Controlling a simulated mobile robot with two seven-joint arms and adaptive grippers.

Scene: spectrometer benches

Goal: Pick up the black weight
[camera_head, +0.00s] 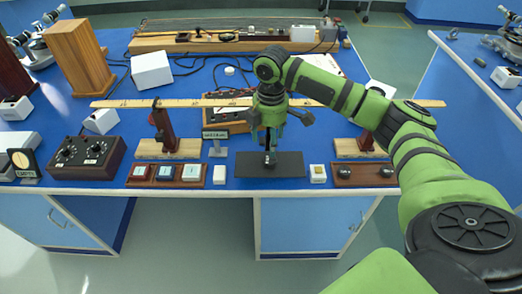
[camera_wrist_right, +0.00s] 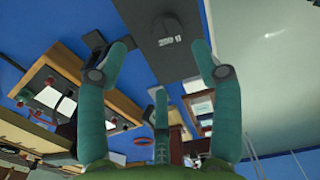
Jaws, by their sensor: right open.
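The black weight (camera_wrist_right: 166,32) shows in the right wrist view, with a pale marking on it that looks like "200 g". It sits on a dark flat mat (camera_wrist_right: 181,65). In the head view the same mat (camera_head: 290,168) lies near the front edge of the blue bench, and the weight is hard to tell apart from the gripper there. My right gripper (camera_head: 270,155) points down over the mat. In the wrist view its fingers (camera_wrist_right: 162,65) are spread, with nothing between them, and the weight lies beyond their tips. My left gripper is out of view.
A wooden tray (camera_head: 365,182) with dark round pieces stands right of the mat, beside a small white block (camera_head: 318,173). A long wooden ruler (camera_head: 200,103) spans behind on stands.

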